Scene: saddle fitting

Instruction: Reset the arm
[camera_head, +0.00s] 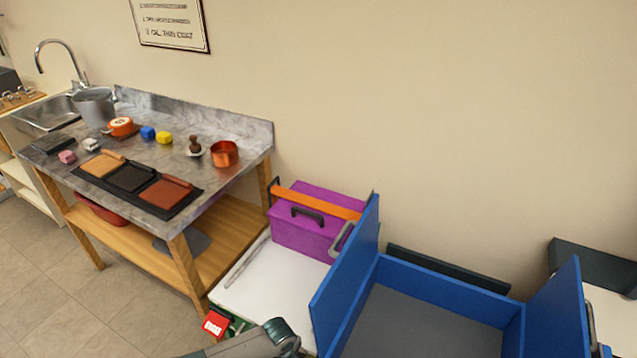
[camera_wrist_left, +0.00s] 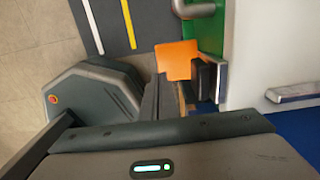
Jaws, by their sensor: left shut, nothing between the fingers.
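My left gripper shows in the left wrist view (camera_wrist_left: 184,95), with its dark fingers pointing up the picture. It is shut and holds nothing. An orange flat piece (camera_wrist_left: 178,60) lies just past the fingertips, beside a green surface; I cannot tell whether they touch it. In the head view, a grey link of my left arm (camera_head: 245,344) enters at the bottom edge, in front of the white cart top; the fingers are not clear there. My right gripper is in neither view.
A marble-topped table (camera_head: 225,190) holds three colored pads, a copper pot (camera_head: 224,153), a grey pot (camera_head: 93,106) and small blocks. A purple toolbox (camera_head: 305,236) stands on a white surface (camera_head: 265,300), close to a blue-walled bin (camera_head: 450,283). The tiled floor at lower left is clear.

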